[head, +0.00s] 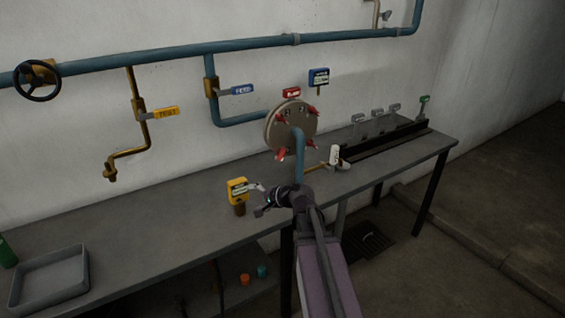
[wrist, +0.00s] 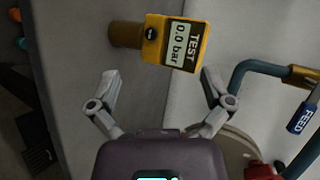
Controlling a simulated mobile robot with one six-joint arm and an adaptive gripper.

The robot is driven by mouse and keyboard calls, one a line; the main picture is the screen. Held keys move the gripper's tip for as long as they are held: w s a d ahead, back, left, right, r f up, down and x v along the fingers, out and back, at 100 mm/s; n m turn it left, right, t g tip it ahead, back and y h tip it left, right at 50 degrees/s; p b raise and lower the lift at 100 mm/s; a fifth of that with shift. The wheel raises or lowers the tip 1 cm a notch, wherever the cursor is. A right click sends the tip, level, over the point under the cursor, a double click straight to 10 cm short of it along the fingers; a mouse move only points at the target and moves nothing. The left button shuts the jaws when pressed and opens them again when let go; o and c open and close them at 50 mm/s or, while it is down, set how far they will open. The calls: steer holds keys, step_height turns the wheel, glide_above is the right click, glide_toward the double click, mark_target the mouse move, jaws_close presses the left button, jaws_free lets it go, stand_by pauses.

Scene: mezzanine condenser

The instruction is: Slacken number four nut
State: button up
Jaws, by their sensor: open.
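A round flange (head: 292,126) stands above the bench at the wall, with several red nuts around its face. Small number marks show near its upper nuts, but I cannot tell which nut is number four. In the wrist view part of the flange (wrist: 238,148) and one red nut (wrist: 262,171) show at the lower right. My gripper (head: 257,199) is open and empty, left of and below the flange. It faces a yellow TEST gauge (head: 238,188), which shows ahead of the open fingers (wrist: 158,76) in the wrist view, reading 0.0 bar.
A blue pipe with a FEED valve handle (head: 242,90) joins the flange from the left. A yellow TEST handle (head: 165,112), a blue gauge (head: 318,77) and a white cylinder (head: 334,155) are nearby.

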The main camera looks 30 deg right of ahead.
steer(key=w+d+r+m+t+h+b, duration=0.25)
steer(key=d+m+t, duration=0.3)
steer(key=d, duration=0.55)
steer(key=m+t+h+b, duration=0.1)
steer(key=m+t+h, duration=0.15)
steer(key=m, duration=0.35)
glide_toward(284, 156)
steer(key=s+r+g, duration=0.1)
steer(key=s, duration=0.2)
steer(key=shift+w+d, duration=0.2)
steer(key=shift+w, duration=0.1)
steer(key=shift+n, duration=0.25)
steer(key=w, duration=0.9)
steer(key=w+a, duration=0.1)
steer(key=w, duration=0.3)
steer(key=shift+w+a, duration=0.1)
steer(key=shift+w, duration=0.2)
steer(key=shift+c, duration=0.2)
steer(key=c, duration=1)
